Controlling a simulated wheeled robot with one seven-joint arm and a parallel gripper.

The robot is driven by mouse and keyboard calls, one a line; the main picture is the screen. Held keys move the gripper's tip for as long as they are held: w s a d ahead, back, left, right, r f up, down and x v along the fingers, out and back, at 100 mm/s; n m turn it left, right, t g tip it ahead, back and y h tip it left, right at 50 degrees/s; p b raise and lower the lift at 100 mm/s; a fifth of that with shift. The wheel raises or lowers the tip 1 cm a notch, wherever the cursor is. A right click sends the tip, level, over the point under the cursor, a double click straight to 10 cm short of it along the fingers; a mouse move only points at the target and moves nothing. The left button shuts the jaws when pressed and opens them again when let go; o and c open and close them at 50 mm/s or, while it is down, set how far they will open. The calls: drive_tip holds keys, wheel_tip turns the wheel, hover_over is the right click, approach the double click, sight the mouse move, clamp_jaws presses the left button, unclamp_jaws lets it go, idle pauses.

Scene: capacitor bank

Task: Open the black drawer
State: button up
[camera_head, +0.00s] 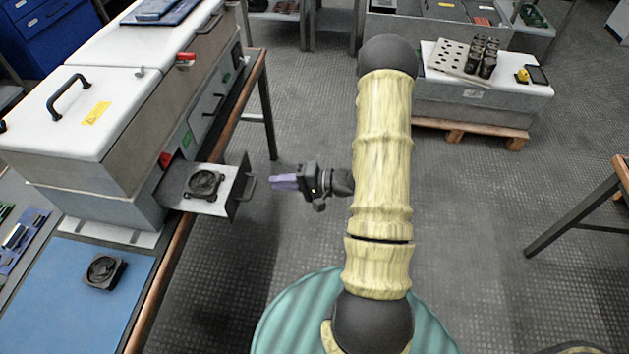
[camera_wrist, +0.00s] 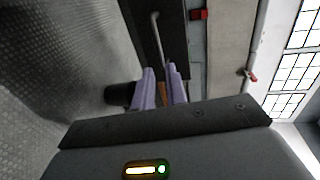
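A drawer (camera_head: 176,184) stands pulled out from the grey machine on the left bench. Its dark front panel (camera_head: 238,190) faces my arm and carries a bar handle (camera_head: 251,187). A round black fan-like part (camera_head: 203,184) sits on it.
The grey machine (camera_head: 130,190) has a white lid with a black handle and another closed front with a handle. A blue mat (camera_head: 75,300) with a second black fan-like part (camera_head: 103,271) lies on the bench. The floor right of the bench is clear.

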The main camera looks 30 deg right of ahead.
drive_tip(key=v, duration=0.9)
drive_tip(key=shift+d, duration=0.25)
drive_tip(key=shift+r, duration=0.1)
